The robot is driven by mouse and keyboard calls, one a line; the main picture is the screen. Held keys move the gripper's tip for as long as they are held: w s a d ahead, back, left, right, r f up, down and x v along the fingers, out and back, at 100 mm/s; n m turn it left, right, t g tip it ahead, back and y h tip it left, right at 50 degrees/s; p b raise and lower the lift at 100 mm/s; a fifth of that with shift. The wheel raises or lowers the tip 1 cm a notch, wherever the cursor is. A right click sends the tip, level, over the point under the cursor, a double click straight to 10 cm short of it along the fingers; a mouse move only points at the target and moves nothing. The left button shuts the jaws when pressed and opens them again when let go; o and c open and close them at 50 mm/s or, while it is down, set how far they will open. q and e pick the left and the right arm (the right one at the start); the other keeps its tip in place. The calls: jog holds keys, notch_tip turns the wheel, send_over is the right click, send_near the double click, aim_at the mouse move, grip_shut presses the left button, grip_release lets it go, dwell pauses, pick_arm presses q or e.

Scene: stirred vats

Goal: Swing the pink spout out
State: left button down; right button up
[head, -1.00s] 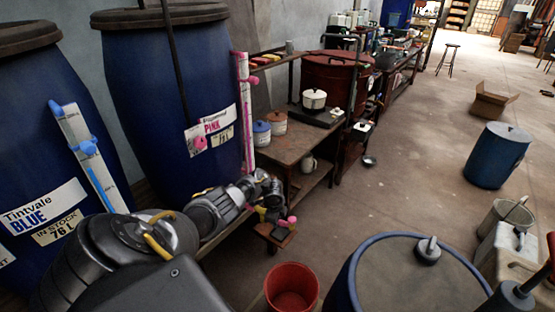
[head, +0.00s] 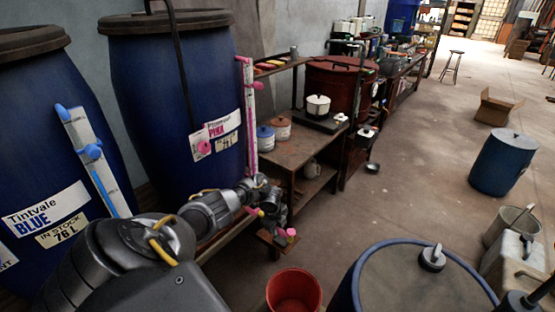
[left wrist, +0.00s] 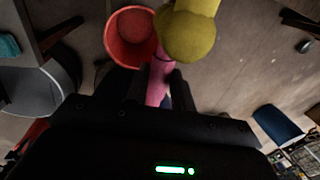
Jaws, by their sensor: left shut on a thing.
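The blue vat labelled pink (head: 165,95) stands on a low stand at the left, with a pink-marked gauge (head: 249,115) on its right side. My left gripper (head: 270,212) is low in front of the vat, at its outlet. In the left wrist view my left gripper (left wrist: 158,88) is shut on the pink spout (left wrist: 158,82), which lies between its dark fingers. A yellow fitting (left wrist: 187,35) is just beyond the fingers. In the head view the arm hides most of the spout; pink ends (head: 286,234) show below the gripper. I see no right gripper.
A red bucket (head: 293,291) stands on the floor near the spout; it also shows in the left wrist view (left wrist: 130,38). A blue-rimmed drum (head: 395,285) is at the front right. A wooden bench (head: 303,150) stands behind the gripper.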

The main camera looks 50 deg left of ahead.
pick_arm(q)
jog(key=c, duration=1.2)
grip_release()
jog(key=shift+r, duration=0.1)
jog(key=shift+r, duration=0.3)
notch_tip(320, 180, up, 10)
jog(key=s+p, duration=0.2)
jog(key=shift+d, duration=0.2)
jog(key=shift+f, duration=0.1)
